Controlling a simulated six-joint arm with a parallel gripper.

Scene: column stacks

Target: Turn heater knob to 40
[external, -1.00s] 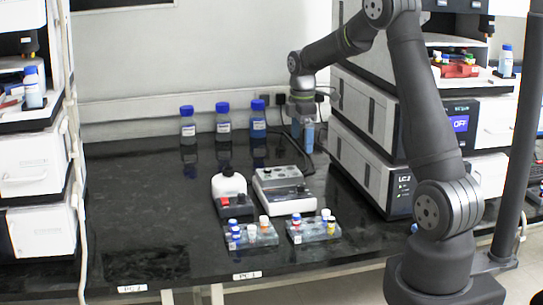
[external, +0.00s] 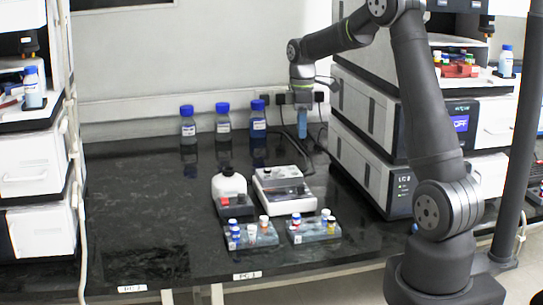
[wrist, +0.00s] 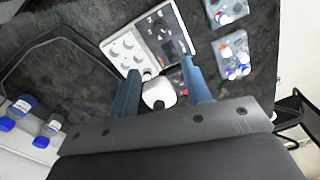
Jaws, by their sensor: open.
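A white box-shaped device (external: 285,190), which looks like the heater, stands on the black bench. It also shows in the wrist view (wrist: 150,38), with round wells at one end and a dark panel at the other. Its knob and any number scale are too small to make out. My gripper (external: 302,133) hangs above the bench behind the device, fingers pointing down. In the wrist view my gripper (wrist: 160,66) has its two blue fingers apart with nothing held between them. The device lies beyond the fingertips, apart from them.
A white bottle-shaped item (external: 229,184) and a dark box with a red part (external: 235,207) stand left of the device. Two vial racks (external: 250,238) (external: 315,232) are in front. Blue-capped bottles (external: 223,122) line the back. Stacked instruments (external: 370,135) stand right.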

